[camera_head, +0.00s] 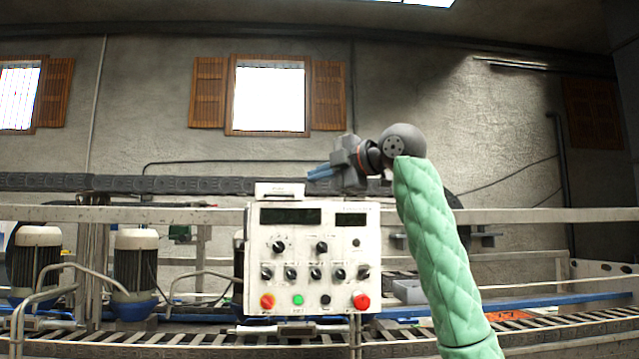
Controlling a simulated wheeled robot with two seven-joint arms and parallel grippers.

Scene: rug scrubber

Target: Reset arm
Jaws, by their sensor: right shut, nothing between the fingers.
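My right arm, in a quilted green sleeve, rises from the lower right of the head view and bends left at a dark grey wrist. My right gripper (320,171) points left with its blue fingers together and nothing held. In the picture it shows above the top right of the white control box (313,259); how far apart they are in depth I cannot tell. The box front has two dark displays, several black knobs, red buttons and a green button. My left gripper is not in view.
A conveyor with rollers (160,343) runs along the front. Pale rails (540,215) cross behind the box. Motors with white caps (136,262) stand at the left. Shuttered windows (269,95) are in the back wall. The space above the box is open.

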